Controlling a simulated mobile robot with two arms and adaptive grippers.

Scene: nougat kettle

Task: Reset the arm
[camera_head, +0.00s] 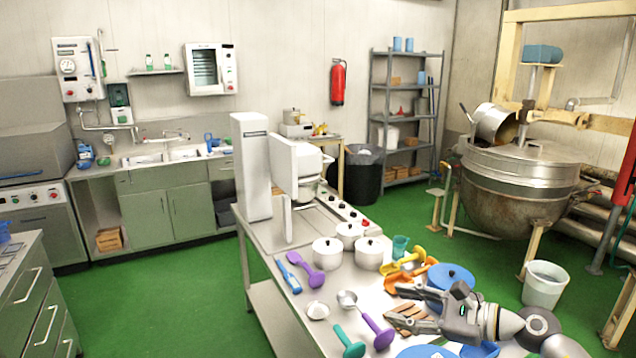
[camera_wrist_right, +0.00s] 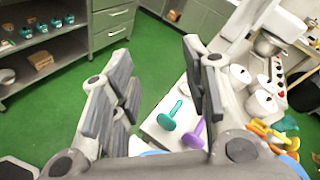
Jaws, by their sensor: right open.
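My right gripper (camera_head: 398,306) reaches in from the lower right over the near end of the steel table (camera_head: 318,308). It is open and empty, and its fingers point left. In the right wrist view my gripper's two fingers (camera_wrist_right: 160,95) stand wide apart with green floor and the table edge between and below them. My left gripper is in neither view.
Green floor (camera_head: 180,290) is clear at left.

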